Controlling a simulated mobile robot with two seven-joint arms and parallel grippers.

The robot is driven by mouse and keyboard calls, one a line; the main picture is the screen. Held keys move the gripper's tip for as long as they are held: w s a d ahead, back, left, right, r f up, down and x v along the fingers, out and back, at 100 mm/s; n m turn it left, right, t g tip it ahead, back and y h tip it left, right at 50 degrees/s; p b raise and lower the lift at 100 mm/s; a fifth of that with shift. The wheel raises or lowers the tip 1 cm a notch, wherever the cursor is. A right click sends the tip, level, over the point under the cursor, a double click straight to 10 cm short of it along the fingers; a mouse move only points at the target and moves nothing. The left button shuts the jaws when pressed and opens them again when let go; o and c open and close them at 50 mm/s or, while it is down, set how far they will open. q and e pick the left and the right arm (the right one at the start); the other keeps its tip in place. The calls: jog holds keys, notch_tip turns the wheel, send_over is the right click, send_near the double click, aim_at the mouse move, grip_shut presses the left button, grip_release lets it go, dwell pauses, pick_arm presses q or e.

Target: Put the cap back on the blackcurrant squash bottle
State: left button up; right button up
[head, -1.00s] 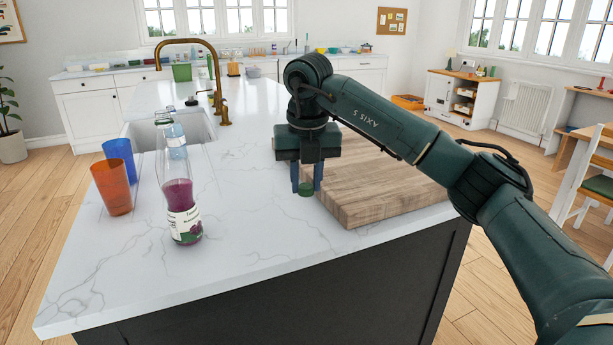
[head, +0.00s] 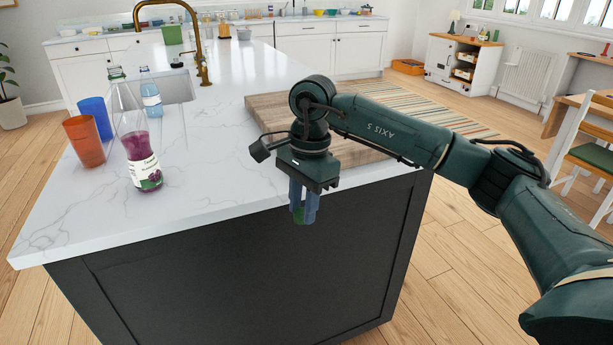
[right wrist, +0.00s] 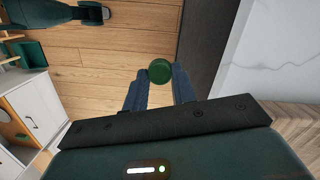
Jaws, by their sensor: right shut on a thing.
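The blackcurrant squash bottle (head: 138,150) stands upright on the white marble counter at the left of the head view. It is clear, with dark purple squash low in it and a white label with dark fruit. My right gripper (head: 303,214) is shut on a green cap (right wrist: 160,71), seen between the fingertips in the right wrist view. In the head view the cap is mostly hidden by the blue fingers. The gripper points down, in front of the counter's near edge, over the dark side panel, well right of the bottle. My left gripper is not in view.
An orange cup (head: 84,141) and a blue cup (head: 97,117) stand left of the bottle. A wooden board (head: 270,106) lies behind my right gripper. The marble between bottle and board is clear.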

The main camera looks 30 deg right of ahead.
jog(key=s+a+f+n+g+h, duration=0.1)
jog(key=s+f+n, duration=0.3)
jog(key=n, duration=1.1)
jog(key=shift+s+a+f, duration=0.35)
jog(key=shift+s+a, duration=0.35)
jog(key=shift+s, duration=0.05)
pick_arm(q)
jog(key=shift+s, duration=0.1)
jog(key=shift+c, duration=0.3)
